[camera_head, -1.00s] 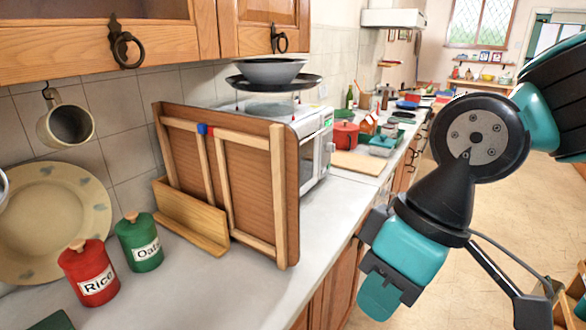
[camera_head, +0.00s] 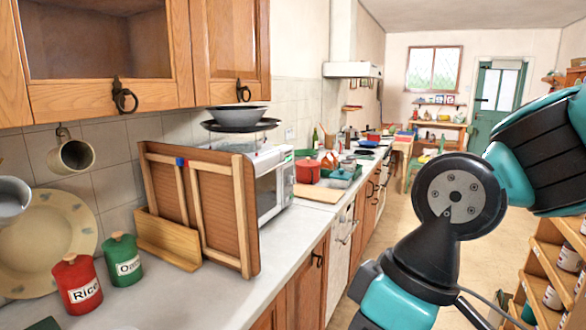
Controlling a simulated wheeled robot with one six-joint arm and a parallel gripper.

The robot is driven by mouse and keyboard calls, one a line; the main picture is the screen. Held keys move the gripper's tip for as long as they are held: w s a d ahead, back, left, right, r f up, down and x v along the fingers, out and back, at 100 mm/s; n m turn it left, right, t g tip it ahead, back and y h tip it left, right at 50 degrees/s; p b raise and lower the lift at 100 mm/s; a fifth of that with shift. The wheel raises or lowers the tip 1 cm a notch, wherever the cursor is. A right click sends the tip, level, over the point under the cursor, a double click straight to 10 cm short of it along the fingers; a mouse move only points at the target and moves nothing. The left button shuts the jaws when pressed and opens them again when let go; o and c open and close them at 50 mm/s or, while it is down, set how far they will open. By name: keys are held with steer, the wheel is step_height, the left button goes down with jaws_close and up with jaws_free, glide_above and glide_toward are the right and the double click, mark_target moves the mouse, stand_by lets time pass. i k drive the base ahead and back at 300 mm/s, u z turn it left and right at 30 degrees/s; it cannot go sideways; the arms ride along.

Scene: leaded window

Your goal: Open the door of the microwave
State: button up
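The white microwave (camera_head: 271,190) stands on the counter, its door side facing right toward the aisle. A wooden tray-like board (camera_head: 219,215) leaning in a wooden stand hides much of its near side. The door looks closed, though it is seen at a steep angle. A dark bowl (camera_head: 238,117) and a dark plate or pan (camera_head: 240,127) sit above the microwave. My teal and black arm is at the right, over the aisle and apart from the microwave. My gripper's fingertips are below the bottom edge of the picture.
A red Rice canister (camera_head: 77,287) and a green canister (camera_head: 123,262) stand at the front left of the counter (camera_head: 190,297). A red pot (camera_head: 308,171) and a cutting board (camera_head: 312,193) lie beyond the microwave. Wooden shelves (camera_head: 545,262) stand at right. The aisle floor is open.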

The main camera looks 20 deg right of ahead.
mark_target(269, 185)
steer(key=z, duration=0.8)
steer(key=i, duration=1.7)
steer(key=u, duration=0.65)
